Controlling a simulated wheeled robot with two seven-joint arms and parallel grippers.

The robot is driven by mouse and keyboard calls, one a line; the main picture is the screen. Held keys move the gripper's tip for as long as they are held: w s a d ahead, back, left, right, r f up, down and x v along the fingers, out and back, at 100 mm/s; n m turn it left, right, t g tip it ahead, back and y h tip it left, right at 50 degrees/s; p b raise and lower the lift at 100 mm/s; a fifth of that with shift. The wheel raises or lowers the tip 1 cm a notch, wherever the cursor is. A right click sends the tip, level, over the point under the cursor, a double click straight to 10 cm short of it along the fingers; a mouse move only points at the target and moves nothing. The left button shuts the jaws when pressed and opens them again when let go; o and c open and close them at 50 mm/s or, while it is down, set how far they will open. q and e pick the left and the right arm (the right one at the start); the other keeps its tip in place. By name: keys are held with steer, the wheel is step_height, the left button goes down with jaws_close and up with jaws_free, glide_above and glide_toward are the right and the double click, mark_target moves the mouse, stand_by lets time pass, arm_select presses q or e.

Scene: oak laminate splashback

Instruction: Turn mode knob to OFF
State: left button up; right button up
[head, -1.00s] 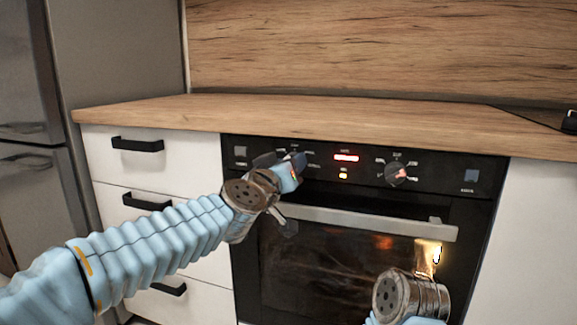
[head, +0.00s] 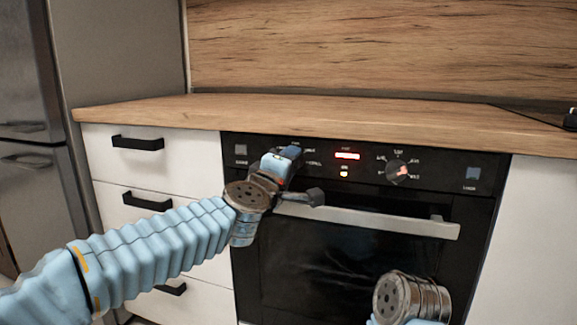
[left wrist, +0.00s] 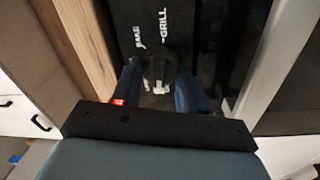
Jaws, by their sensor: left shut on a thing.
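The oven's black control panel (head: 440,174) carries the mode knob, a dark round knob hidden behind my left gripper in the head view. In the left wrist view the knob (left wrist: 158,70) sits between the two blue fingers, beside white labels, one reading GRILL. My left gripper (head: 287,156) is shut on it, from the front. The knob's pointer and the OFF mark cannot be made out. Of my right arm only a metal wrist part shows at the bottom right of the head view; its fingers are not seen.
A second knob (head: 398,171) is right of the lit red display (head: 347,156). The oven handle (head: 370,219) runs just below the left gripper. The oven window (head: 330,262) is dark.

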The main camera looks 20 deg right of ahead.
arm_select(q)
steer(key=shift+f+n, duration=0.1)
steer(key=shift+n, duration=1.3)
steer(key=o, duration=1)
steer(key=shift+o, duration=0.2)
steer(key=b+v, duration=0.2)
steer(key=v, duration=1.1)
steer(key=shift+s+a, duration=0.15)
steer(key=shift+s, duration=0.2)
